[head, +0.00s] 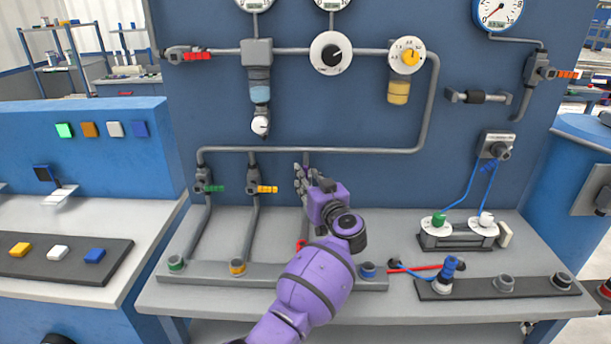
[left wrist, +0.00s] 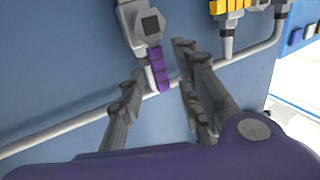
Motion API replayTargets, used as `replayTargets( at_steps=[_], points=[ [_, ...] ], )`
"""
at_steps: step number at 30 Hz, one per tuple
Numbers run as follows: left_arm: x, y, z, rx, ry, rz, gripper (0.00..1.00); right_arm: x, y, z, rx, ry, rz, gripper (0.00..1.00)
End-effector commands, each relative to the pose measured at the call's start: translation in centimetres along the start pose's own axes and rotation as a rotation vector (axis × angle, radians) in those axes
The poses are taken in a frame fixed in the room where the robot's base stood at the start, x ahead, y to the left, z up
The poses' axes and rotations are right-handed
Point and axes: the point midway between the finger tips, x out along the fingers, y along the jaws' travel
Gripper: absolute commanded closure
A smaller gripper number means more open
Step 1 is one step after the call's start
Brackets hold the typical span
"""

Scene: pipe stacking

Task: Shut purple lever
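The purple lever (left wrist: 160,70) shows in the left wrist view on a grey valve (left wrist: 148,24). It lines up with the grey pipe and lies, in that picture, between the two fingers of my left gripper (left wrist: 159,62). The fingers are apart, with a gap on each side of the lever. In the head view my left gripper (head: 305,178) is in front of the lower pipes, and it hides the purple lever and its valve there. My right gripper is not in view.
To the left are a green lever (head: 215,189) and a yellow lever (head: 266,189) on similar valves. A red lever (head: 197,56) is higher up. A blue plug (head: 449,266) and sockets stand on the bench (head: 400,311) at right.

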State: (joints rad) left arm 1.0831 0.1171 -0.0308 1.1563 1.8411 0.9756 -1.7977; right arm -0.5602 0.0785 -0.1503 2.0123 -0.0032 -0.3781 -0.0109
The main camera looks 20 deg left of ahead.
Motion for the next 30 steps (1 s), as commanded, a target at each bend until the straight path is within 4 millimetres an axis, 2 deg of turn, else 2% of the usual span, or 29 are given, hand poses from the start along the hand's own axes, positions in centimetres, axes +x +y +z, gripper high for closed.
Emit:
replayTargets(
  at_steps=[1,6,15,22,30],
  points=[
    [0.8,0.0,0.2,0.003,0.001,0.000,0.69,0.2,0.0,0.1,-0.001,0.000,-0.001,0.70],
    [2.2,0.0,0.1,0.001,0.001,0.000,0.69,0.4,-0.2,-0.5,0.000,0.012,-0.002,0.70],
    [2.4,0.0,-0.1,-0.001,0.001,0.000,0.69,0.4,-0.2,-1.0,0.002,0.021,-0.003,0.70],
    [2.4,0.0,0.0,-0.001,0.001,0.000,0.99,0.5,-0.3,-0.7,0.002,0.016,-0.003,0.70],
    [2.4,0.0,0.0,-0.001,0.001,0.000,1.00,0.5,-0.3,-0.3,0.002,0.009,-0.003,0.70]
  ],
)
